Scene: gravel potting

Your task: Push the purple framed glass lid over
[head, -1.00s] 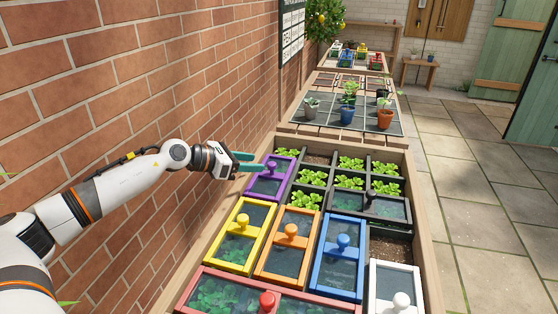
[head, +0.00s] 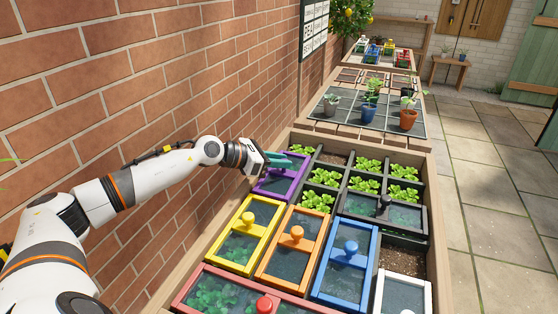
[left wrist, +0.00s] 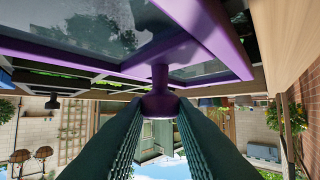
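The purple framed glass lid (head: 271,197) lies over a far-left part of the planter, beside the brick wall. My left gripper (head: 284,161) is above its far part, with teal fingers pointing right. In the left wrist view the purple frame (left wrist: 212,35) fills the top, and its round purple knob (left wrist: 160,104) shows between the fingertips. A gap shows between the fingers, so the gripper is open. I cannot tell whether the fingers touch the knob. In the head view the gripper hides the knob. My right gripper is not in view.
Yellow (head: 218,255), orange (head: 266,273), blue (head: 321,293), white and red framed lids lie nearer in the planter. Seedlings (head: 323,177) grow right of the purple lid. The brick wall (head: 130,60) runs close along the left. Pots (head: 371,115) stand farther back.

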